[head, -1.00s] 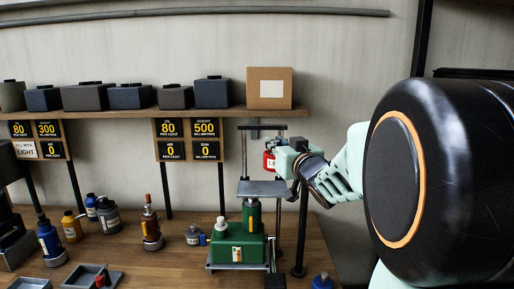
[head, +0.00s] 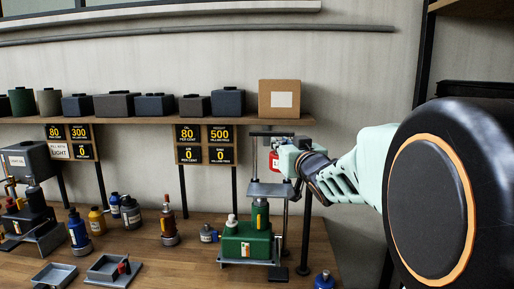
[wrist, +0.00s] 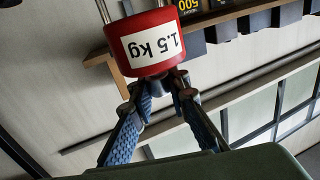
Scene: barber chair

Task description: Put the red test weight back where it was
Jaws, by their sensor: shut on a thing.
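The red test weight (wrist: 139,43), with a white label reading 1.5 kg, is in my gripper (wrist: 160,88). The wrist view shows both fingers closing at the weight's edge. In the head view my gripper (head: 291,158) holds the red weight (head: 275,162) between the posts of the green press (head: 248,243). The weight is above the press's grey plate (head: 269,189) and below its top bar. A gap seems to show between the weight and the plate. My fingers partly hide the weight in the head view.
A shelf (head: 150,119) with dark boxes and a brown box (head: 279,100) runs behind. Number signs (head: 205,144) hang below it. Several bottles, two grey trays (head: 55,276) and another machine (head: 30,190) stand on the wooden bench to the left. A blue bottle (head: 324,280) stands front right.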

